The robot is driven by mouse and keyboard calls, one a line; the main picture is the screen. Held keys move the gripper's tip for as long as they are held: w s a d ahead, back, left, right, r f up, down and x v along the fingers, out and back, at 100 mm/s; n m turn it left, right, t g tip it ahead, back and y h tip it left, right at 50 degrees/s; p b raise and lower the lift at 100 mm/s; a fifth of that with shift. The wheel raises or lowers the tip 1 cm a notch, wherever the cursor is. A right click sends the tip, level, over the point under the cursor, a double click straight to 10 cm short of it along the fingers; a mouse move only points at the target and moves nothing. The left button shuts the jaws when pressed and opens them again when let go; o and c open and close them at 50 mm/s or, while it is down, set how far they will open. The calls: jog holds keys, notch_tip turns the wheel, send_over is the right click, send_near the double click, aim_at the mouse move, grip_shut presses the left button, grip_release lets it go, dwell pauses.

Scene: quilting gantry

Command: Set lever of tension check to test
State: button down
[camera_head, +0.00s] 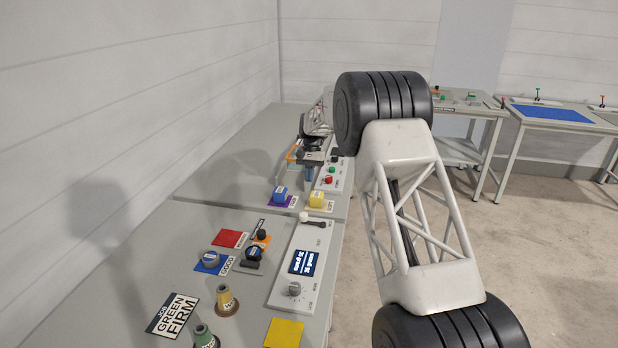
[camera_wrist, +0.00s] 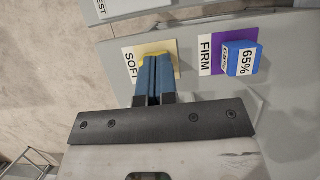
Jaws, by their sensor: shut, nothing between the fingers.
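The near panel (camera_head: 280,270) on the front table has a small lever (camera_head: 304,217) with a pale knob at its far end, plus a dark display and a round dial. In the wrist view a corner of a plate (camera_wrist: 125,8) ends in letters "EST"; the rest is cut off. My gripper (camera_head: 310,185) is beyond this lever, over the far table, and points down. Its blue fingers also show in the wrist view (camera_wrist: 153,62), shut together and empty. They overlap the yellow block (camera_wrist: 143,58) on the SOFT card; I cannot tell if they touch it. The lever is not visible in the wrist view.
A blue block (camera_wrist: 240,60) sits on the purple FIRM card. A far panel (camera_head: 328,182) with green and red buttons stands close to my gripper. Thread spools (camera_head: 227,300) and coloured cards lie on the front table. Floor lies to the right.

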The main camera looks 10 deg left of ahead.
jog(key=x, duration=0.3)
jog(key=s+x, duration=0.1)
jog(key=x, duration=0.2)
jog(key=s+x, duration=0.1)
jog(key=x, duration=0.2)
jog(key=shift+r, duration=0.4)
jog(key=shift+s, duration=0.8)
